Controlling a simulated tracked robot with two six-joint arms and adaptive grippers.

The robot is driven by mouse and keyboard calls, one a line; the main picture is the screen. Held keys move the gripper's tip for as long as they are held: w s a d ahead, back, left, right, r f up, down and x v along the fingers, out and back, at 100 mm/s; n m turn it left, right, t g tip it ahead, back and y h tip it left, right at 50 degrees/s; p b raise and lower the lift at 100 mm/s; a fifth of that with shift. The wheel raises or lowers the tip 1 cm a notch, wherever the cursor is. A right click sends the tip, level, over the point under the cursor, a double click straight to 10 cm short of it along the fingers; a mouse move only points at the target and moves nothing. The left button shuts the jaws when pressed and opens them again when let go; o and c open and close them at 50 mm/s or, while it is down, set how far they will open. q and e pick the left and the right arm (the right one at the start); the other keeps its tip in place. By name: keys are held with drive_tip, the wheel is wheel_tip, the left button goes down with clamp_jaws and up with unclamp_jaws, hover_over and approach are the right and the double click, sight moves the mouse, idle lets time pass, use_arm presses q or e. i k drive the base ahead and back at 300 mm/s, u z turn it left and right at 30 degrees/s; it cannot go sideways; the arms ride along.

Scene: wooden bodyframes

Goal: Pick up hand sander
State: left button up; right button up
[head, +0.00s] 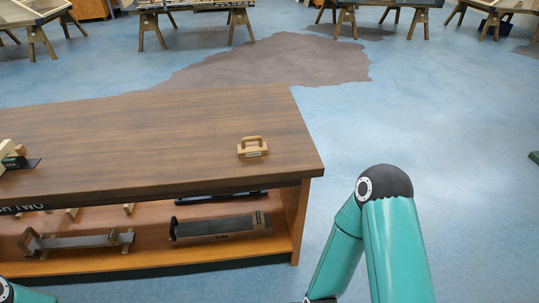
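The hand sander (252,148) is a small tan wooden block with a looped handle and a dark label on its front. It stands upright near the right end of the brown wooden workbench top (150,130), with clear bench around it. My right arm is bent at the lower right, off the bench's right end, and its gripper is out of view. Only a small piece of my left arm shows at the bottom left corner; its gripper is not visible. Nothing touches the sander.
Another tool (14,158) with a dark plate lies at the bench's left edge. The shelf below holds a dark tool (220,228) and a long clamp-like tool (78,241). Blue floor (440,110) is open to the right. Trestle tables (190,8) stand far back.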

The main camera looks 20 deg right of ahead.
sight(261, 148)
drive_tip(key=u, duration=0.15)
drive_tip(key=i, duration=0.9)
